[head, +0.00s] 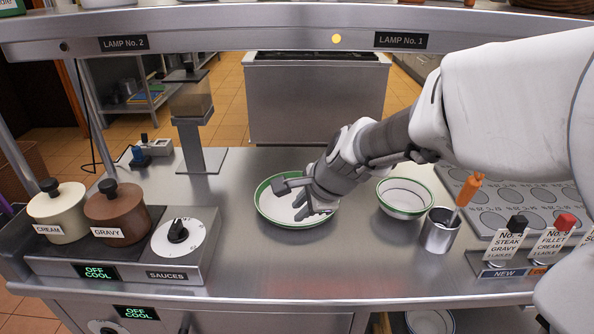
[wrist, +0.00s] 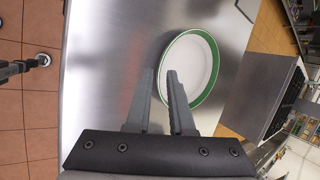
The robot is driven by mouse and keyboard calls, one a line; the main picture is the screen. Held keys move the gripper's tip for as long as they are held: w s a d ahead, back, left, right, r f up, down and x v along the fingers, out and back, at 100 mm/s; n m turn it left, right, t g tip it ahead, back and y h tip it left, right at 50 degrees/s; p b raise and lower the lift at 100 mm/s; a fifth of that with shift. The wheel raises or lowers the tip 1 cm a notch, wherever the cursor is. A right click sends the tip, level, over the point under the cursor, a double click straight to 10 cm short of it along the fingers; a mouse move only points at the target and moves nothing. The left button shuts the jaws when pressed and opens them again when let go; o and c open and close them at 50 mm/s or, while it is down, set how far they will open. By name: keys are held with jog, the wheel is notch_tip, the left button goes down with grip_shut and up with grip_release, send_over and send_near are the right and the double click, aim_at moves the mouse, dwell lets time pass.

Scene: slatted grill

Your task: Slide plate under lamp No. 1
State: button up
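The plate (head: 268,211), white with a green rim, lies flat on the steel counter near the middle of the head view. It also shows in the wrist view (wrist: 197,66), just beyond my fingers. The "LAMP No. 1" label (head: 400,40) is on the overhead shelf edge, right of centre. My gripper (head: 302,200) is over the right part of the plate with its two fingers apart and nothing visible between them. In the wrist view my gripper (wrist: 160,75) has one finger overlapping the plate's rim. I cannot tell whether it touches the plate.
A green-rimmed bowl (head: 405,196) and a metal cup (head: 440,231) with an orange-handled tool stand to the right. Ticket holders (head: 510,246) are at far right. Sauce pots (head: 118,214) and a dial unit (head: 179,243) are left. The counter in front of the plate is clear.

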aim_at(285, 222)
jog(key=m, duration=0.1)
jog(key=d+m+t, duration=0.1)
jog(key=m, duration=0.1)
jog(key=shift+w+d+r, duration=0.1)
jog(key=shift+d+r, duration=0.2)
jog(key=shift+r, duration=0.05)
jog(key=b+x, duration=0.8)
jog(key=x, duration=0.9)
jog(key=shift+f, duration=0.2)
jog(key=shift+c, duration=0.2)
grip_shut()
dwell(0.7)
